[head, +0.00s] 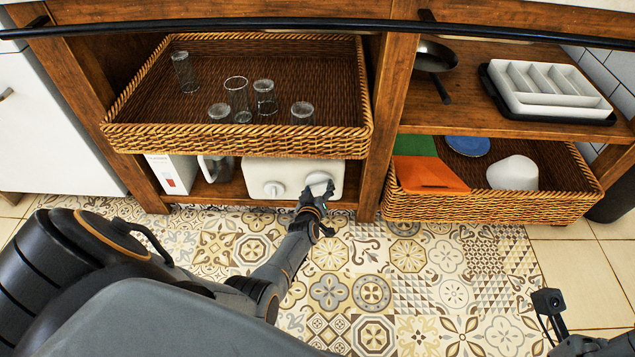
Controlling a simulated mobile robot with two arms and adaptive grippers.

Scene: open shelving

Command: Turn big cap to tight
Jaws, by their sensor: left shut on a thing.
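A white container (293,172) stands on the low shelf under the large wicker basket, with two round white caps on its front. The left cap (273,189) is in plain view. The right cap (319,183) looks bigger and is partly covered by my left gripper (314,194). My left gripper reaches up to this cap and is shut on it; its fingertips are small and hard to make out. Of my right arm only a part shows at the bottom right corner, and its gripper is not in view.
The wicker basket (235,141) above the container holds several glasses. The patterned floor in front is clear.

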